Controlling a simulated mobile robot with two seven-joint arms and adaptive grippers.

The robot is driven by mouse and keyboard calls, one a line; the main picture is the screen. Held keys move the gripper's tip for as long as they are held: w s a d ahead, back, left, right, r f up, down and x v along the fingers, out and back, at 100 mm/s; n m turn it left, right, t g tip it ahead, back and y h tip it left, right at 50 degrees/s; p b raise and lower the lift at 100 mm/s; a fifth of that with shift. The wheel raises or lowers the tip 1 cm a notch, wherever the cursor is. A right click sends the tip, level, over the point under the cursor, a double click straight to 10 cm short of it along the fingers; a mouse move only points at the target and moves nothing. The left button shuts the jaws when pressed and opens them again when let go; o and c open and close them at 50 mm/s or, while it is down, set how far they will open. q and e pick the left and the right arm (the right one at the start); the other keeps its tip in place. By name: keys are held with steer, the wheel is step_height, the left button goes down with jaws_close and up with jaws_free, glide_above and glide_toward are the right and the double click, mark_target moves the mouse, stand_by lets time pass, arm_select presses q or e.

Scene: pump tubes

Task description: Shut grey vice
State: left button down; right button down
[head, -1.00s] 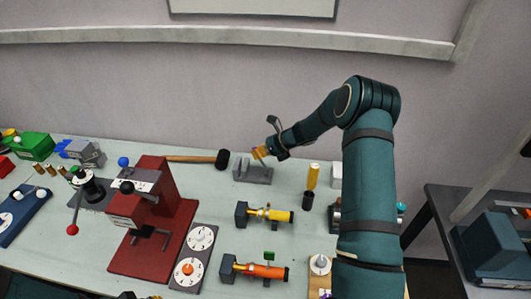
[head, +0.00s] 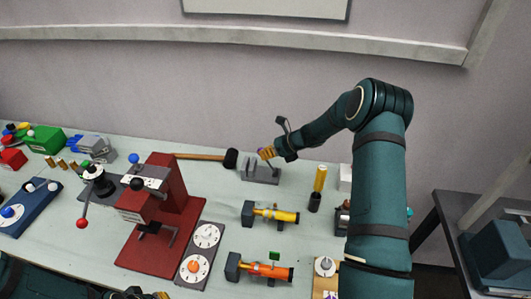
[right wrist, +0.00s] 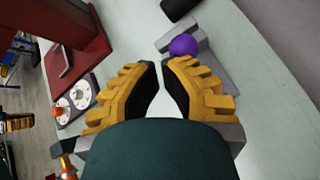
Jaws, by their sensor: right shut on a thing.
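The grey vice (head: 262,175) stands at the back of the bench, right of the hammer head. Its upright plates show in the head view; how wide its jaws stand apart is unclear. My right gripper (head: 267,153) is at the vice's upper right, its yellow fingers drawn together at the vice's purple knob. In the right wrist view the fingertips (right wrist: 163,66) are close together, and the purple knob (right wrist: 183,45) shows just past them, partly covered by the right finger. The vice's grey body (right wrist: 210,62) lies behind. My left gripper (head: 140,294) shows only in part at the bottom edge.
A hammer (head: 205,157) lies left of the vice. A yellow tube in a black holder (head: 315,202) stands to its right. A red press (head: 165,220), a dial panel (head: 198,255), and yellow (head: 275,215) and orange (head: 262,270) pump tubes are nearer. Bare bench lies between.

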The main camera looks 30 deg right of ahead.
step_height(320, 180, up, 11)
steer(key=s+a, duration=0.1)
steer(key=a, duration=0.1)
steer(key=shift+a+f+p, duration=0.15)
steer(key=shift+a+p, duration=0.1)
steer(key=shift+p, duration=0.1)
